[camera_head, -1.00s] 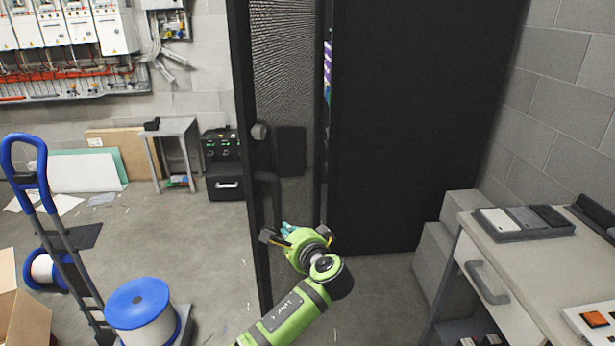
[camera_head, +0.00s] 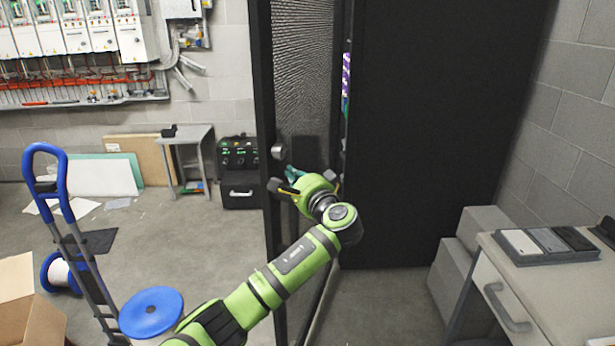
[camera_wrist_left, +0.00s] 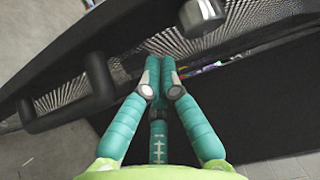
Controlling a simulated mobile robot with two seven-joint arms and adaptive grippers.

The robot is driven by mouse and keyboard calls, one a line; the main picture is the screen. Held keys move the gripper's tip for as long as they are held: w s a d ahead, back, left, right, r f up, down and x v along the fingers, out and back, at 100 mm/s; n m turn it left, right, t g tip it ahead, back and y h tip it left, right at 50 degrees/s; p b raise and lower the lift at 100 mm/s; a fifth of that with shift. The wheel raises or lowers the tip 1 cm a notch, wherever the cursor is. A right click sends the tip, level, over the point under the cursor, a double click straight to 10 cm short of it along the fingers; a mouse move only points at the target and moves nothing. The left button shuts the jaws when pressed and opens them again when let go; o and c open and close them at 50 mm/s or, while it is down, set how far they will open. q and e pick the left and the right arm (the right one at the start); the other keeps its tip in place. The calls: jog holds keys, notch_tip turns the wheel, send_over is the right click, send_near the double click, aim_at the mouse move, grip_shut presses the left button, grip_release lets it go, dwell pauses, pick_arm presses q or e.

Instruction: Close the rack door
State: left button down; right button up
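The rack door (camera_head: 303,60) is a tall black frame with a dark mesh panel, standing ajar. A narrow gap with coloured items (camera_head: 346,80) shows between it and the dark rack (camera_head: 430,120). A round knob (camera_head: 279,150) is on the door; the wrist view shows a knob (camera_wrist_left: 203,14) and a dark bar handle (camera_wrist_left: 98,78). My left gripper (camera_head: 291,174) is in front of the door, just below the knob. In the wrist view its teal fingers (camera_wrist_left: 160,66) are together at the tips with nothing between them. Whether they touch the mesh is unclear. My right gripper is not in view.
A bench with a drawer (camera_head: 505,300) and grey boxes (camera_head: 460,255) stand at the right. A blue hand truck (camera_head: 70,215), a blue-topped spool (camera_head: 151,312) and a cardboard box (camera_head: 25,305) are at the left. The floor left of the door is mostly clear.

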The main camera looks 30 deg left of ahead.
pick_arm(q)
jog(key=shift+s+a+p, duration=0.15)
jog(key=shift+a, duration=0.45)
jog(key=shift+s+a+p, duration=0.15)
jog(key=shift+a, duration=0.4)
jog(key=shift+a, duration=0.1)
